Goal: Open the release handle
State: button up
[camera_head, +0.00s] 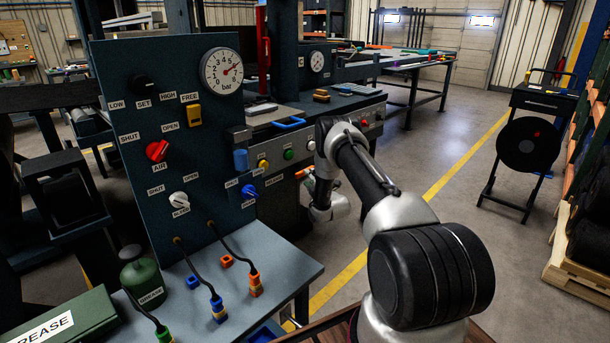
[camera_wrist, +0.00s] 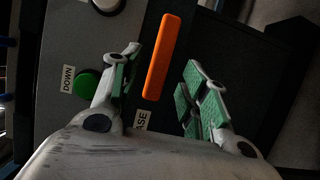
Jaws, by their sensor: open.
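The release handle (camera_wrist: 163,57) is a plain orange bar in the wrist view, slightly tilted from upright in the picture. Part of an "ASE" label (camera_wrist: 142,121) shows below it; the rest is hidden behind my finger. My gripper (camera_wrist: 161,68) is open, with one green-padded finger on each side of the bar. A gap shows on both sides, and I see no contact. How far the bar is from the fingertips in depth is unclear. In the head view a small orange piece (camera_head: 302,172) shows at the press front, beside my arm, which hides most of that spot.
A green button (camera_wrist: 87,83) labelled DOWN lies left of my left finger. In the head view, a dark control panel (camera_head: 205,135) with knobs and a pressure gauge (camera_head: 221,71) stands left of my arm. Open floor (camera_head: 470,150) lies to the right.

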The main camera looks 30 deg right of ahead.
jog(key=w, duration=0.5)
jog(key=shift+w+d, duration=0.1)
jog(key=shift+d, duration=0.1)
jog(key=shift+c, duration=0.2)
jog(key=shift+f, duration=0.1)
grip_shut()
